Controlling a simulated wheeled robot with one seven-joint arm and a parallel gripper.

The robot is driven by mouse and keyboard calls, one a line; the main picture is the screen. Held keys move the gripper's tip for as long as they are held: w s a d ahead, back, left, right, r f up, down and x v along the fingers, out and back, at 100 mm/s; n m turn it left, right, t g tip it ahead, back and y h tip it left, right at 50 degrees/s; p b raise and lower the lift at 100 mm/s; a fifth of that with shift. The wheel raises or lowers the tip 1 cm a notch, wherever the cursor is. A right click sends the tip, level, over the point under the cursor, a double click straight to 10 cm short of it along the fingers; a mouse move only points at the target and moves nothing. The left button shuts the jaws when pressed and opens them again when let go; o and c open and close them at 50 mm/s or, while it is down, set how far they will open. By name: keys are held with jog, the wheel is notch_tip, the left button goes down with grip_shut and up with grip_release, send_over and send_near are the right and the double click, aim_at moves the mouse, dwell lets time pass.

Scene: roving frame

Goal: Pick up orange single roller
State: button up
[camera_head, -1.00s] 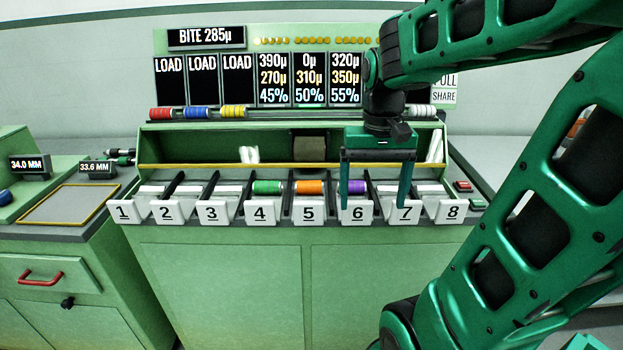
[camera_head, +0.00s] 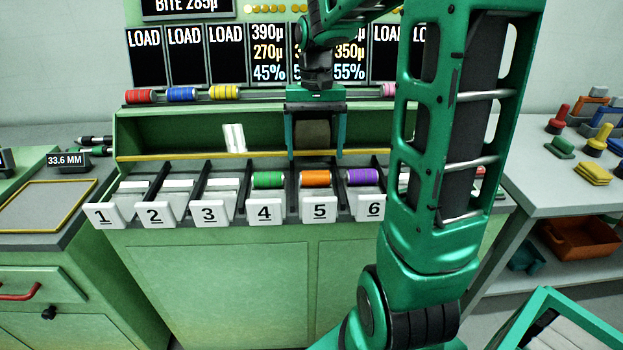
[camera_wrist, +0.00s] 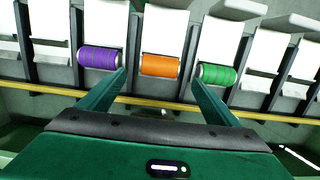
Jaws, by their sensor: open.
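The orange roller (camera_head: 315,178) lies in the slot labelled 5 of the sloped rack, between a green roller (camera_head: 267,180) in slot 4 and a purple roller (camera_head: 362,176) in slot 6. My gripper (camera_head: 314,155) is open and empty, pointing down just behind and above slot 5. In the wrist view the orange roller (camera_wrist: 160,66) lies beyond and between my two fingertips (camera_wrist: 158,74). The left fingertip is close to the purple roller (camera_wrist: 98,58) and the right one close to the green roller (camera_wrist: 215,75). Whether they touch cannot be told.
Dark dividers separate the slots, and a yellow rail (camera_head: 190,155) runs behind them. Red (camera_head: 139,96), blue (camera_head: 182,94) and yellow (camera_head: 224,92) rollers sit on the upper bar. A side table (camera_head: 540,185) with coloured parts stands at the right. My arm hides slots 7 and 8.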

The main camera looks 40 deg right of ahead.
aim_at(315, 172)
jog(key=shift+s+a+f, duration=0.1)
jog(key=shift+s+f, duration=0.05)
jog(key=shift+f, duration=0.75)
jog(key=shift+s+a+f, duration=0.1)
jog(key=shift+s+f, duration=0.1)
jog(key=shift+f, duration=0.65)
jog(key=shift+s+a+f, duration=0.1)
jog(key=shift+s+f, duration=0.05)
jog(key=shift+f, duration=0.75)
jog(key=shift+c, duration=0.3)
jog(key=c, duration=1.2)
jog(key=shift+r, duration=0.1)
